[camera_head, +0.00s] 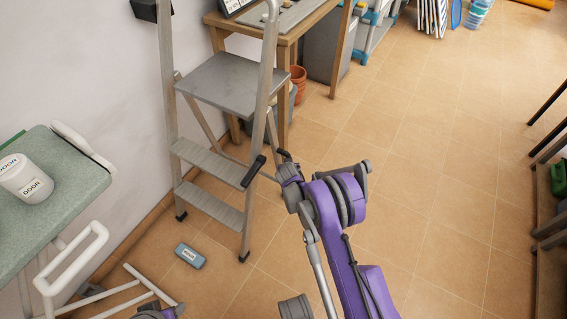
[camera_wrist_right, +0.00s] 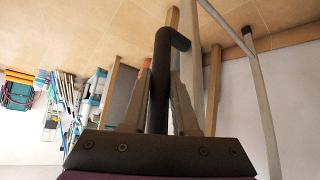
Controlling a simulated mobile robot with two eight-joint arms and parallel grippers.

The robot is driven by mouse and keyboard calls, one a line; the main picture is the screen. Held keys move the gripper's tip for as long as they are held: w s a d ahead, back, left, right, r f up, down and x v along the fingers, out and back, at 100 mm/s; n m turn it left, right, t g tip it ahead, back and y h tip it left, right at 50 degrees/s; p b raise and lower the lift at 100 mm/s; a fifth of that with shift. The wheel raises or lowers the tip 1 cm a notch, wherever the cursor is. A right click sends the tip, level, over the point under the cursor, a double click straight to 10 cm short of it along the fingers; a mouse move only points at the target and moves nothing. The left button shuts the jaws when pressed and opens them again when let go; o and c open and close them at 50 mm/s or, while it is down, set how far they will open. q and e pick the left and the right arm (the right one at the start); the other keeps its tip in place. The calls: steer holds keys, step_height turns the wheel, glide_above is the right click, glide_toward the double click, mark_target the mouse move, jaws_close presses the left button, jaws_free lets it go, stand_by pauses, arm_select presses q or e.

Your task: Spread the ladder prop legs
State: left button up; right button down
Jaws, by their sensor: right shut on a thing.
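The grey metal stepladder (camera_head: 224,82) stands upright by the wall, with a flat top platform and steps below. Its thin rear prop legs show partly behind the front frame. A black handle (camera_head: 253,172) sits at the right side of the ladder, near the lower steps. My right gripper (camera_head: 271,174) reaches it from the right. In the right wrist view, the black handle (camera_wrist_right: 161,85) stands between the two grey fingers of my right gripper (camera_wrist_right: 160,90), which are shut on it. A dark and purple part of my left arm shows at the bottom left edge; its jaws are unclear.
A green-topped table (camera_head: 75,180) with a white jar (camera_head: 27,178) stands at the left. A blue-grey box (camera_head: 190,256) lies on the floor before the ladder. A wooden table (camera_head: 285,28) is close behind the ladder.

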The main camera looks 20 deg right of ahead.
steer(key=shift+w+d+r, duration=0.15)
steer(key=shift+d, duration=0.1)
steer(key=c, duration=0.7)
jaws_free()
steer(key=p+v, duration=0.2)
steer(key=v, duration=0.8)
steer(key=shift+s+a+r+p, duration=0.15)
steer(key=shift+s+r+p, duration=0.05)
steer(key=shift+s+p, duration=0.15)
steer(key=shift+r, duration=0.1)
